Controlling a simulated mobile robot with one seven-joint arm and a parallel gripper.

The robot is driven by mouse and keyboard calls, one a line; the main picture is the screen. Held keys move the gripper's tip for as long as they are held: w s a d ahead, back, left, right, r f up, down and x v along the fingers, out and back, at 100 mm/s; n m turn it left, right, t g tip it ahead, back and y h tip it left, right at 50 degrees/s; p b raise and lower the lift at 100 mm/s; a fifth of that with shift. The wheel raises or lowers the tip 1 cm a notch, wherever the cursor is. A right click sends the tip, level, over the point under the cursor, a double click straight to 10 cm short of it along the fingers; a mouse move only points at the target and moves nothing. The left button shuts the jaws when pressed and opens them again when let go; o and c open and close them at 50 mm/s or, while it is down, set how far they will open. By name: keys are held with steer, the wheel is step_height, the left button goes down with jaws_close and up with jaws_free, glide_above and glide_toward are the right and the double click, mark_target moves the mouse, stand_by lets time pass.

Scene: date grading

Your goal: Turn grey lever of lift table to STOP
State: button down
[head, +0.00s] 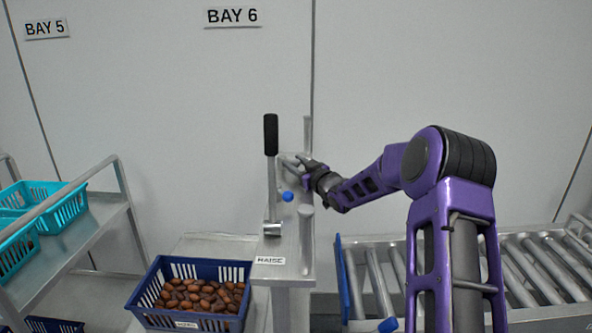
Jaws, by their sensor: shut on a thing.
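The lift table's control stand (288,240) is in the middle of the head view, with a label reading RAISE on its near end. The grey lever (289,161) shows as a small grey piece near the far end of the stand. My gripper (298,166) reaches in from the right and is shut on it. The fingers and the wrist partly hide the lever. No STOP label can be made out, and the lever's exact angle cannot be told.
A tall black-gripped lever (271,135) stands upright in front of my gripper. A blue knob (288,196) is just below the gripper. A dark blue crate of dates (145,290) is at the lower left, a cart (92,236) with turquoise baskets farther left, a roller conveyor (378,283) right.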

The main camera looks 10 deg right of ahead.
steer(key=shift+w+r, duration=0.1)
steer(key=shift+r, duration=0.3)
steer(key=c, duration=0.9)
jaws_free()
steer(key=o, duration=0.5)
steer(key=shift+d+f, duration=0.1)
steer(key=shift+f, duration=0.15)
steer(key=p+v, duration=0.1)
steer(key=v, duration=1.6)
steer(key=shift+s, duration=0.2)
